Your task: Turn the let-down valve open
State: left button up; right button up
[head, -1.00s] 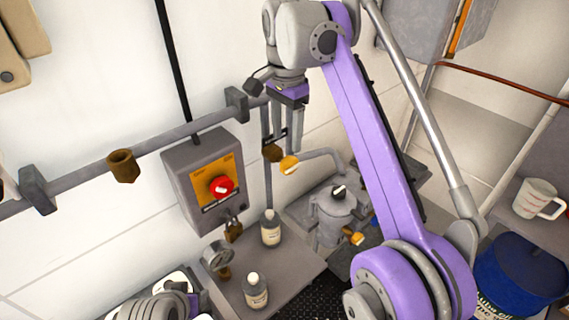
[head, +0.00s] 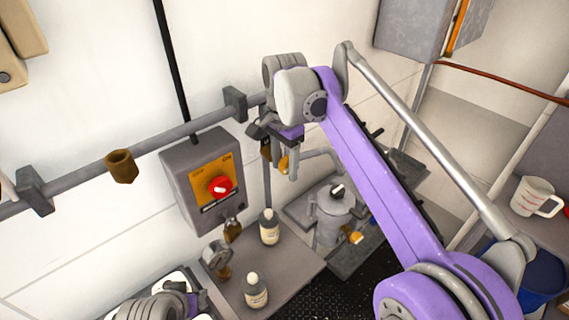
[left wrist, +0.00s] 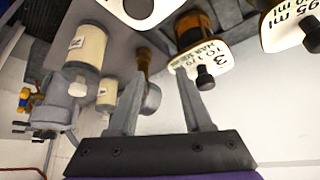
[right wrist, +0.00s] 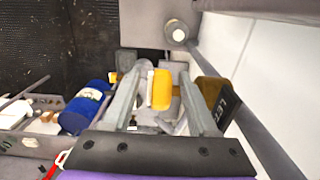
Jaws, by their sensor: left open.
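The let-down valve shows as a small yellow-orange handle (head: 283,165) on the grey pipework right of the control box. In the right wrist view the yellow handle (right wrist: 162,90) lies between my right gripper's fingers (right wrist: 158,82), with gaps at its sides. A dark tag (right wrist: 224,108) reading "LET" hangs beside the right finger, partly cut off by it. My right gripper (head: 286,170) is open at the handle and partly hides it in the head view. My left gripper (left wrist: 160,75) is open and empty, low at the left near the gauge (left wrist: 150,100).
The control box (head: 202,182) with a red knob is left of my right gripper. Two bottles (head: 269,228) (head: 256,291) stand on the grey shelf below. A grey pot (head: 334,212) stands behind and right. A measuring jug (head: 537,197) is far right.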

grip_shut()
